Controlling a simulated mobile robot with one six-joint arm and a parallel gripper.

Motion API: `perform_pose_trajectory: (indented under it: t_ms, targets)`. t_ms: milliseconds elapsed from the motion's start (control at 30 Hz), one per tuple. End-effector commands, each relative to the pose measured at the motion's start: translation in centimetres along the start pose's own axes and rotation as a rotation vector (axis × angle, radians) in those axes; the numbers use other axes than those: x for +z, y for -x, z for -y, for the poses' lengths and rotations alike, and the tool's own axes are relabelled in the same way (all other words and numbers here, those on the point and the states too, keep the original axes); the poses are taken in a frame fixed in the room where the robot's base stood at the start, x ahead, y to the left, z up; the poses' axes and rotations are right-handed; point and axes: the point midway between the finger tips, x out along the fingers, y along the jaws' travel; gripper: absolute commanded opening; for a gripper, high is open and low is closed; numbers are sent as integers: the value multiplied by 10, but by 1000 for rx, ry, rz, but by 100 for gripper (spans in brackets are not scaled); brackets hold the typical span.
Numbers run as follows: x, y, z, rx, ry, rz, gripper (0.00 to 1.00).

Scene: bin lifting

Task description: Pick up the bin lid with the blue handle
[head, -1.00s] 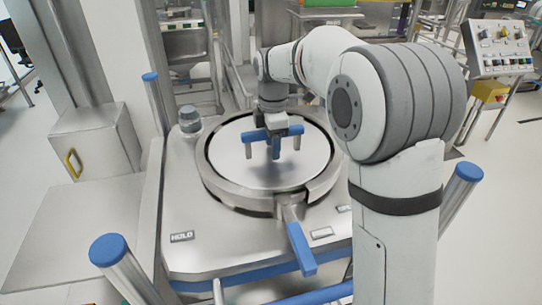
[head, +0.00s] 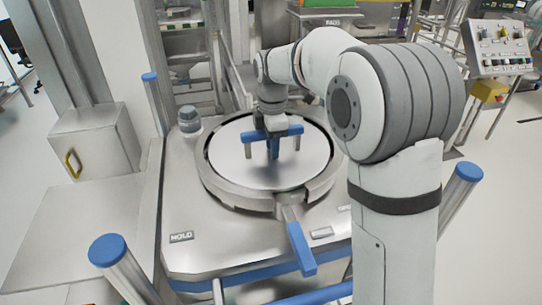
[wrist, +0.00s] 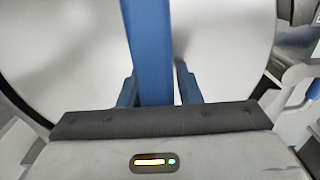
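The round pale lid (head: 235,165) lies flat in the ring-shaped top of a metal bin. Its blue handle bar (head: 254,137) stands above it on two grey posts. In the wrist view the handle bar (wrist: 148,40) runs between the two blue fingers of my gripper (wrist: 158,88). The left finger is close against the bar's edge; a narrow pale gap shows at the right finger. The gripper looks open around the handle. The far finger is hidden in the head view.
A clamp lever with a blue grip (head: 301,248) sticks out from the bin's front. A grey knob (head: 189,118) stands left of the lid. Blue-capped posts (head: 108,250) rise near the corners. A metal cabinet (head: 95,145) is at left. A control panel (head: 497,48) is at right.

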Motion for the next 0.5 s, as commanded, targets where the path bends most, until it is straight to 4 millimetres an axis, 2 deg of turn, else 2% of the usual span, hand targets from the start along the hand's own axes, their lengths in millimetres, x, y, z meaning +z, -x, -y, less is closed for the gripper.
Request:
perform_pose_trajectory:
  t_ms: [33,367,500]
  targets:
    - [0,0,0,0,0,0,27]
    - [0,0,0,-1,1,0,0]
    - [0,0,0,-1,1,0,0]
